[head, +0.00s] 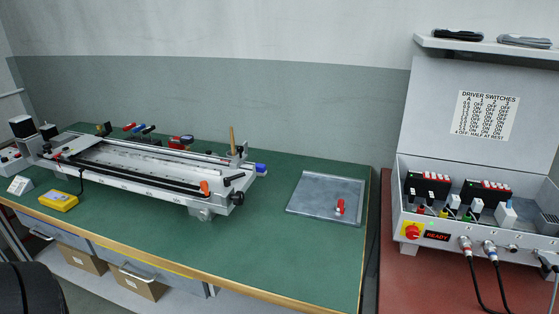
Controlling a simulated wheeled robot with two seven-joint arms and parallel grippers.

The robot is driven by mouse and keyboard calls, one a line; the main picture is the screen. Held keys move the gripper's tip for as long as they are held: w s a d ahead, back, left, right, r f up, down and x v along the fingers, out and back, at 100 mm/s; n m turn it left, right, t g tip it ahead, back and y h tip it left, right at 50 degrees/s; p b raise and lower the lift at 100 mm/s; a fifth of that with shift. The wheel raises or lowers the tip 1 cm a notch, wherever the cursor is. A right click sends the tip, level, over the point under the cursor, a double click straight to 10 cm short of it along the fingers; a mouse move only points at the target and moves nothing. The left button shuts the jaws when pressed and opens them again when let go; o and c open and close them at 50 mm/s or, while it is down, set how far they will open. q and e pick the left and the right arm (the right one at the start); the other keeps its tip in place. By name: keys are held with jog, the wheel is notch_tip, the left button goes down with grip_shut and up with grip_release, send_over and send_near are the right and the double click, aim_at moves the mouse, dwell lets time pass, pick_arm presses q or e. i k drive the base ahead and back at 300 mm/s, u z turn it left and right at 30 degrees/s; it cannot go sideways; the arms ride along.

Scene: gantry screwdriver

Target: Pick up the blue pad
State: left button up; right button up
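A small blue piece (261,168) shows at the right end of the gantry rail (150,166), on the green bench mat. Another small blue-tipped item (148,129) lies behind the rail among red and black ones. Both are too small to tell which is the blue pad. Neither of my grippers is in view.
A flat grey tray (310,205) with a small red and white part (340,207) lies right of the rail. A yellow meter (58,200) sits front left. A driver box (480,250) with cables stands on the red bench at right. The front middle of the green mat (260,240) is clear.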

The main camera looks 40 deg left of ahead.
aim_at(261, 171)
jog(key=i, duration=0.15)
jog(key=u, duration=1.65)
